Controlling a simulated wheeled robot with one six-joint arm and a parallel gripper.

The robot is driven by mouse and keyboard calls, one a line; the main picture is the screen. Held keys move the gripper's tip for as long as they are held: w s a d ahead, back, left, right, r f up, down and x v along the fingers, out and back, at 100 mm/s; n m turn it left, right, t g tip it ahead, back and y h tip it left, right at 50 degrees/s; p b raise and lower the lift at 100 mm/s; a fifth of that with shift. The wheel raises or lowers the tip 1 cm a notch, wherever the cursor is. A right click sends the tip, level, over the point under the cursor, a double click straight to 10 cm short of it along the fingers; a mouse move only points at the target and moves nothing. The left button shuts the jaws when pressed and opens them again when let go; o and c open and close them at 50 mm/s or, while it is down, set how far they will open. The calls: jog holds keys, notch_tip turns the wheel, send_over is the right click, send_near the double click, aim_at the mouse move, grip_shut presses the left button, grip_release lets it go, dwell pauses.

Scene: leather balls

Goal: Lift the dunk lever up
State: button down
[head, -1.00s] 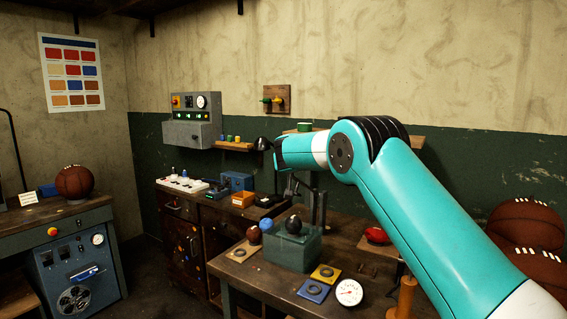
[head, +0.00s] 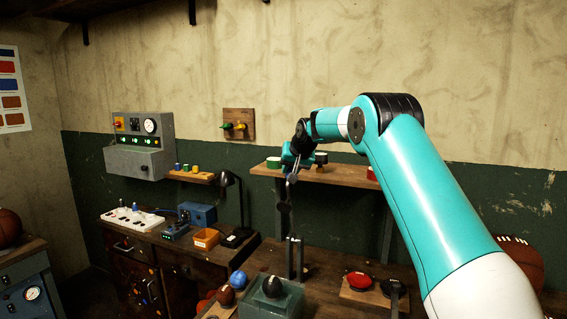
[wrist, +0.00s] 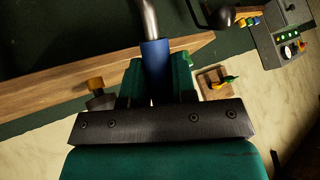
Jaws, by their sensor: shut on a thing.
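The dunk lever (head: 291,190) rises steeply from a metal post on the workbench, near a greenish tank (head: 288,306) with a dark ball (head: 273,286) at its top. My gripper (head: 291,165) is at the lever's upper end, high above the bench. In the wrist view my gripper (wrist: 157,88) has its green fingers shut on the lever's blue grip (wrist: 156,62). A bare metal rod (wrist: 150,18) runs on from the grip. The lever's joint at the post is small and dark in the head view.
A wooden wall shelf (head: 340,176) with small pots is close behind my gripper. A grey control box (head: 140,145) and a valve board (head: 238,124) are on the wall to the left. A red pad (head: 358,280) and a blue ball (head: 238,279) are on the bench.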

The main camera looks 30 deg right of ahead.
jog(key=shift+w, duration=0.15)
jog(key=shift+d+r, duration=0.1)
jog(key=shift+d, duration=0.1)
jog(key=c, duration=1.2)
grip_release()
jog(key=shift+w, duration=0.1)
jog(key=shift+o, duration=1.4)
jog(key=shift+w+d, duration=0.1)
jog(key=shift+d, duration=0.05)
jog(key=b+v, duration=0.5)
jog(key=v, duration=1.2)
jog(key=shift+r, duration=0.2)
